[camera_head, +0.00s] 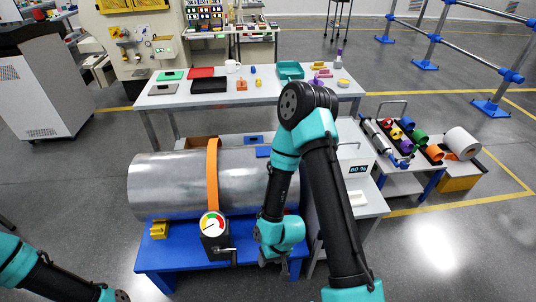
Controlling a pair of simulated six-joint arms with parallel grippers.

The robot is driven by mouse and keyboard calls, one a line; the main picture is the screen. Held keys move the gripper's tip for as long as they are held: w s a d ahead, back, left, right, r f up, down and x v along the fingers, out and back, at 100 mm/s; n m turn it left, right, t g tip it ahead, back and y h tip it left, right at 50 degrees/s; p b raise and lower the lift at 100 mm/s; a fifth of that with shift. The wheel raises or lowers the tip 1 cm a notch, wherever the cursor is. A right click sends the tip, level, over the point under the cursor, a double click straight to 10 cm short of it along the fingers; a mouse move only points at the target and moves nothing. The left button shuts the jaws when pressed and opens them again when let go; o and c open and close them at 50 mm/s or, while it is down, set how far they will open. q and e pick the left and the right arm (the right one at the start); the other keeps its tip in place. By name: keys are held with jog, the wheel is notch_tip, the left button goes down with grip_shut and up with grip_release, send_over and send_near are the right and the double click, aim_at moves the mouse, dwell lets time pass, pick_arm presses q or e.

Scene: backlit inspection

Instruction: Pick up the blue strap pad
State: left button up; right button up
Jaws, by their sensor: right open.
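A small flat blue pad (263,152) shows at the upper edge of the big silver cylinder (170,185), right of the orange strap (212,175). Another blue piece (254,140) lies just behind it on a pale surface. I cannot tell for sure which is the strap pad. My right gripper (276,265) hangs low in front of the cylinder's right end, below and apart from both blue pieces; it is open and appears empty. My right arm covers part of the cylinder. My left arm enters at the lower left; its gripper's fingers are outside the picture.
A gauge box with a crank (214,236) hangs on the strap's front, left of my right gripper. A yellow block (159,230) sits on the blue stand (183,258). A white table (160,101) with several small items stands behind. A cart (412,181) with rolls stands right.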

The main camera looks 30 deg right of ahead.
dwell(0.5)
pick_arm(q)
jog(key=c, duration=0.3)
